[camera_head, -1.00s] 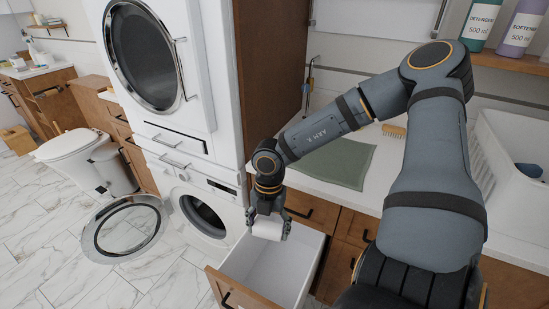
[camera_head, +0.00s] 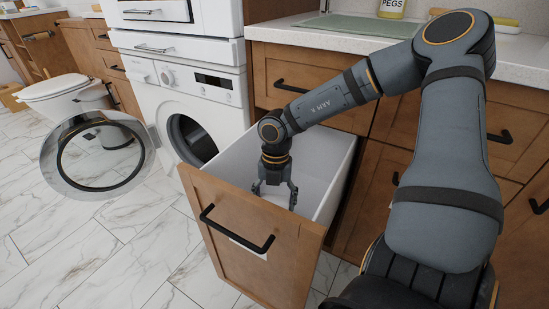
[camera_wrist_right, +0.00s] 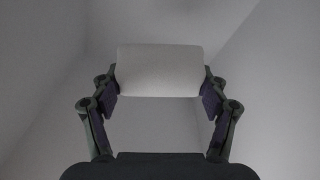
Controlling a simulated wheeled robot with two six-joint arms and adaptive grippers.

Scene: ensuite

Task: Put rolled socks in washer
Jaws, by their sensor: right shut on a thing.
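My right gripper (camera_head: 274,190) reaches down into the open white-lined drawer (camera_head: 326,156) in the head view. In the right wrist view my right gripper (camera_wrist_right: 160,90) is shut on a white roll (camera_wrist_right: 160,70), with a finger at each end. This looks like the rolled socks. In the head view the roll is mostly hidden behind the drawer front. The washer (camera_head: 195,98) stands left of the drawer, with its round door (camera_head: 98,155) swung wide open to the left and its dark drum opening showing. My left gripper is not in view.
The drawer's wooden front with a black handle (camera_head: 237,230) stands out into the room beside the washer. A counter (camera_head: 300,36) with a green cloth (camera_head: 350,25) runs above the drawers. A toilet (camera_head: 55,90) is at the back left. The marble floor (camera_head: 130,250) in front is clear.

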